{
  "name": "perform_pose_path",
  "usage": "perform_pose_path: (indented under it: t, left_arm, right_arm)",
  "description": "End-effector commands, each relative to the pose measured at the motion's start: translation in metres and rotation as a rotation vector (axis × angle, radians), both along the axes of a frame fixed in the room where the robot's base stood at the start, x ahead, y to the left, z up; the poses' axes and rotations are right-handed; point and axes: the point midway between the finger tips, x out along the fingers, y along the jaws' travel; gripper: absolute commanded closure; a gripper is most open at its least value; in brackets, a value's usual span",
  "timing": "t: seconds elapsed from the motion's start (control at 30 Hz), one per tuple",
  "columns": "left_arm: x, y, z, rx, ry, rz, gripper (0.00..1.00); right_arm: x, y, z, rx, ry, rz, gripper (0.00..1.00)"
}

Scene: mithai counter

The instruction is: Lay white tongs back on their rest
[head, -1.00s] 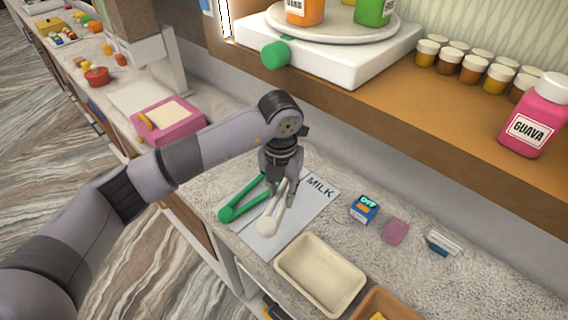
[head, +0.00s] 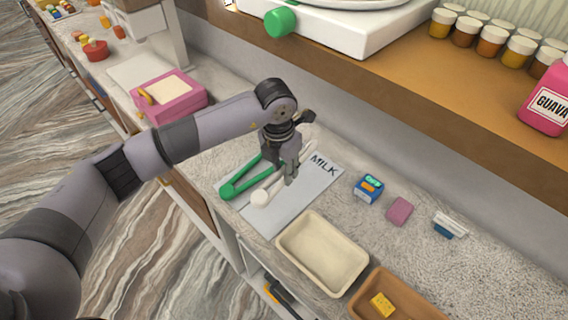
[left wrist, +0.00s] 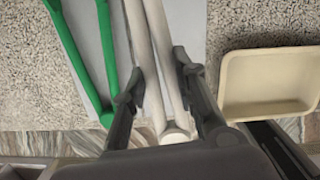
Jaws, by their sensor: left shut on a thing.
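The white tongs (head: 260,197) are over the pale grey sheet marked MILK (head: 306,192), roughly parallel to the green tongs (head: 240,184). My left gripper (head: 290,178) is shut on the white tongs, with a finger on each side of the arms near their joined end. The left wrist view shows the gripper (left wrist: 157,84) around the white tongs (left wrist: 146,45), with the green tongs (left wrist: 75,58) to the left. I cannot tell whether the white tongs touch the sheet. My right gripper is not in view.
An empty cream tray (head: 322,253) stands just right of the sheet. Beyond it are a brown tray (head: 400,296) with a yellow block, a blue box (head: 369,188) and a pink block (head: 399,211). A wooden shelf (head: 440,100) overhangs the back.

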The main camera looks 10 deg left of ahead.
Motion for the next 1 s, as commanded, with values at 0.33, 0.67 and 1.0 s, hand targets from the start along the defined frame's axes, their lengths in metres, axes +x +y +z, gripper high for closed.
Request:
perform_pose_path:
  t: [0.33,0.67,1.0]
  left_arm:
    - [0.000,0.000,-0.049,0.000,0.000,0.000,1.00]
    - [0.000,0.000,-0.067,0.000,0.000,0.000,1.00]
    - [0.000,0.000,-0.066,0.000,0.000,0.000,0.67]
  right_arm:
    - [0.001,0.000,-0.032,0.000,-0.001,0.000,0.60]
    - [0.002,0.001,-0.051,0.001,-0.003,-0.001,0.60]
    - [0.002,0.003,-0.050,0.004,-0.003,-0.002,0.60]
